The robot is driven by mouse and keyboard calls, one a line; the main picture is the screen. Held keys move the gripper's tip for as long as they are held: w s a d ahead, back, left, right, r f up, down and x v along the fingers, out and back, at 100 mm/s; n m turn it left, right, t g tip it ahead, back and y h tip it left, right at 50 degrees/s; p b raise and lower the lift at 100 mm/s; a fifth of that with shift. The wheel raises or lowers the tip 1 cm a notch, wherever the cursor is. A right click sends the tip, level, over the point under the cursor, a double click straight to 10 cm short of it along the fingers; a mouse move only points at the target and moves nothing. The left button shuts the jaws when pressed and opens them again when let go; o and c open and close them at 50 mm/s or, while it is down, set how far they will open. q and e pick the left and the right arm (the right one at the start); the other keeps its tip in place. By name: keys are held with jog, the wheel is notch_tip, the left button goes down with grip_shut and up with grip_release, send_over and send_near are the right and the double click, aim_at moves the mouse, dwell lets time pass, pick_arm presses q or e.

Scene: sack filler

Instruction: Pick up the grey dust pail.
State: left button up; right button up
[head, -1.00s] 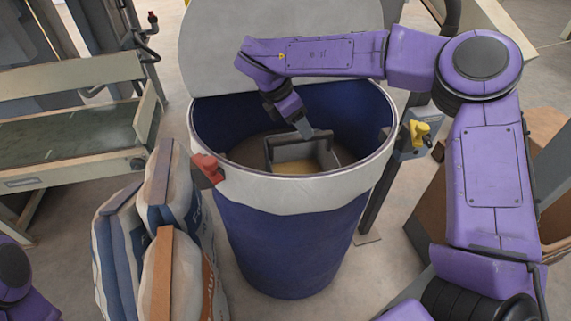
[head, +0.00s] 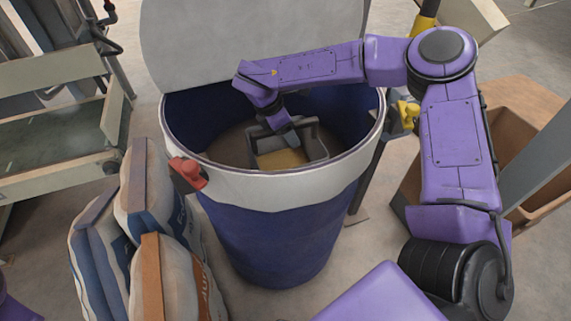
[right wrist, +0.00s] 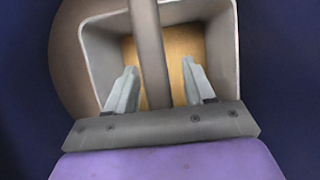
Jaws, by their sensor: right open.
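The grey dust pail (head: 316,142) sits inside the blue drum (head: 275,235), with a tan surface showing inside the pail. In the right wrist view the pail (right wrist: 224,48) is seen from above, and its grey handle bar (right wrist: 150,50) runs between my fingers. My right gripper (right wrist: 160,72) is open, one finger on each side of the bar, with a gap on both sides. In the head view my right gripper (head: 287,135) reaches down into the drum at the pail; its fingertips are hard to make out there. My left gripper is not in view.
The drum has a pale rim band with a red clamp (head: 187,173) at its left front. A raised grey lid (head: 250,45) stands behind it. Several filled sacks (head: 150,215) stand to the left. A brown bin (head: 525,150) is at the right.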

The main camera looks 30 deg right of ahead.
jog(key=shift+a, duration=0.1)
jog(key=shift+f+b, duration=0.25)
jog(key=shift+b, duration=0.15)
dwell(0.3)
jog(key=shift+c, duration=0.3)
grip_shut()
